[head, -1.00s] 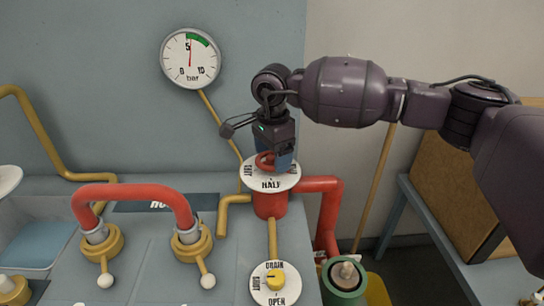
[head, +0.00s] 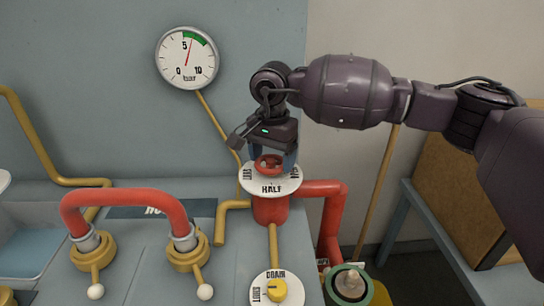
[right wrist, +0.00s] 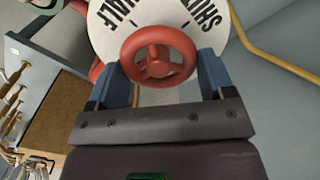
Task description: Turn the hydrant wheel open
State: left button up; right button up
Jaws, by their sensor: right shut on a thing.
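The small red hydrant wheel (head: 270,165) sits on top of the red standpipe (head: 271,209). A round white plate (head: 269,189) lies under the wheel, marked SHUT at its left and HALF at the front; the marking at the right is partly seen. My right gripper (head: 269,157) points down over the wheel. In the right wrist view, the blue fingers of my right gripper (right wrist: 161,68) stand on either side of the wheel (right wrist: 158,81), shut on it. My left gripper is not in view.
A gauge (head: 187,57) on the wall has its needle near 5. A yellow drain knob (head: 277,290) is in front of the standpipe. A red hose loop (head: 130,198) joins two yellow fittings at the left. A blue table (head: 425,220) with a brown board stands at the right.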

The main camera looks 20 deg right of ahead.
aim_at(272, 159)
jog(key=shift+r, duration=0.2)
jog(key=o, duration=0.9)
jog(key=shift+f, duration=0.1)
notch_tip(272, 159, up, 11)
jog(key=shift+f+p, duration=0.1)
jog(key=shift+p, duration=0.3)
